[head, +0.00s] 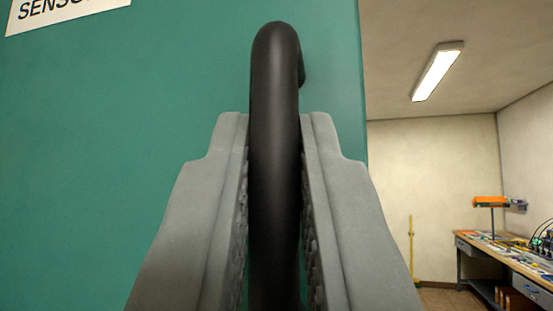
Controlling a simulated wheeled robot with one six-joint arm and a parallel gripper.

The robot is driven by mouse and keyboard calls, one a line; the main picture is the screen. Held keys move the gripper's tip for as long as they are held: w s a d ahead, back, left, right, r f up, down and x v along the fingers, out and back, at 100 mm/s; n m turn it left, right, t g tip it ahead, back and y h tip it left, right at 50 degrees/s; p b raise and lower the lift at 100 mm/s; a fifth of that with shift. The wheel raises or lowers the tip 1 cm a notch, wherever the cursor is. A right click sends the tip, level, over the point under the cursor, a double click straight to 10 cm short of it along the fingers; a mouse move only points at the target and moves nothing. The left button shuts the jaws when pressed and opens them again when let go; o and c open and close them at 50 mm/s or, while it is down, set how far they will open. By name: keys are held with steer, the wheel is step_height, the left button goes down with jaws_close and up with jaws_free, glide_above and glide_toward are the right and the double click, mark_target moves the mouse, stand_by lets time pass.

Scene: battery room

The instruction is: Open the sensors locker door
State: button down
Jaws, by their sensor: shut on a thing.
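The green sensors locker door (130,160) fills the left and middle of the head view. A white label (65,12) at its top left is cut off by the frame and reads "SENSO". A black bar handle (274,100) stands upright near the door's right edge, its top bending back toward the door. My gripper (274,130) is shut on the handle, with one grey finger on each side of it. The handle's lower end is out of view. I cannot tell whether the door is ajar.
Right of the door's edge, the room opens out. A workbench (520,268) with drawers stands along the right wall, with an orange item (490,202) on a stand and several small parts. A yellow upright pole (411,250) is by the back wall. A lit lamp (437,71) is on the ceiling.

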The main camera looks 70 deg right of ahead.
steer(key=c, duration=1.5)
jaws_free()
steer(key=shift+w, duration=0.1)
steer(key=shift+o, duration=0.2)
steer(key=v, duration=1.7)
steer(key=shift+f, duration=0.2)
steer(key=shift+a, duration=0.1)
